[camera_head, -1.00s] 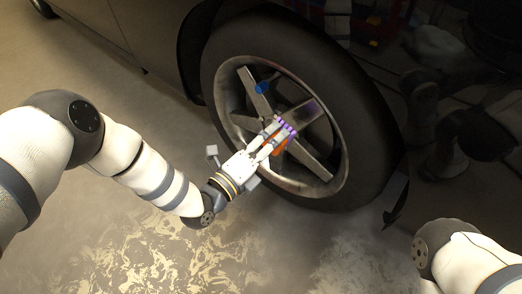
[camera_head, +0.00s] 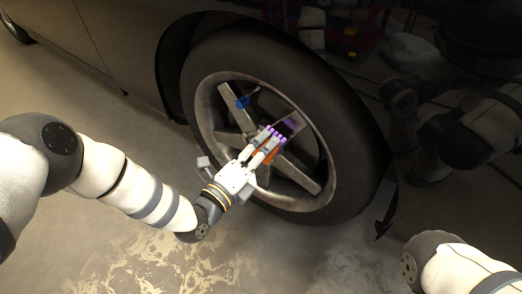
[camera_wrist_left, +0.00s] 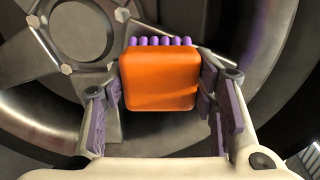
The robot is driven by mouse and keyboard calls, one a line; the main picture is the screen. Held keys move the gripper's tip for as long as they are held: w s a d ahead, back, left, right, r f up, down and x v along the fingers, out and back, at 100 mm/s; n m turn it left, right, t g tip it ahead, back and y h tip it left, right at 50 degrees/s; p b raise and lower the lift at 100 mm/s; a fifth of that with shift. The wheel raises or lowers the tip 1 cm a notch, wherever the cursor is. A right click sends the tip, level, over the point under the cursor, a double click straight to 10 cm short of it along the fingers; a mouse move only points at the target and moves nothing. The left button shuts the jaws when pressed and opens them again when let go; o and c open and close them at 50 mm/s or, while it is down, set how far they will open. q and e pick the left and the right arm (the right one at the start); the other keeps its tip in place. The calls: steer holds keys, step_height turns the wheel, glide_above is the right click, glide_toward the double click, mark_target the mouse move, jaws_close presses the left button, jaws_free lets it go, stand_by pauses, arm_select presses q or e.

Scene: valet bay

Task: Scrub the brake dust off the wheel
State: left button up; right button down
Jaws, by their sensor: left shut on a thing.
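The wheel (camera_head: 227,139) is a dark tyre with a grey spoked rim on the parked car. The spokes and rim look dirty, with brownish-dark patches. A purple tint (camera_head: 294,121) shows on the upper-right spoke. My left gripper (camera_head: 267,142) is shut on an orange brush with purple bristles (camera_head: 276,131), in front of the upper-right spoke near the hub. In the left wrist view the orange brush block (camera_wrist_left: 160,80) sits between the fingers, bristles toward the wheel. Whether the bristles touch the spoke cannot be told. My right gripper is out of view.
A blue-ended object (camera_head: 243,102) shows at the upper-left part of the rim. The dark car body (camera_head: 100,45) lies behind and left. Wet, foamy-looking patches (camera_head: 120,255) cover the floor in front. My right arm enters at the lower right.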

arm_select(q)
steer(key=shift+w+d, duration=0.45)
steer(key=shift+w, duration=0.15)
steer(key=shift+r, duration=0.15)
steer(key=r+p, duration=0.1)
steer(key=s+d+r+p, duration=0.1)
steer(key=r+p, duration=0.1)
steer(key=shift+s+d+r, duration=0.15)
steer(key=shift+d, duration=0.1)
steer(key=shift+s+d+r, duration=0.1)
steer(key=shift+d, duration=0.15)
steer(key=shift+w+a+f, duration=0.25)
steer(key=shift+f, duration=0.35)
steer(key=f+b, duration=0.1)
steer(key=w+a+f+b, duration=0.1)
steer(key=shift+w+a+f, duration=0.15)
steer(key=shift+f, duration=0.2)
steer(key=shift+c, duration=1)
steer(key=shift+r, duration=0.15)
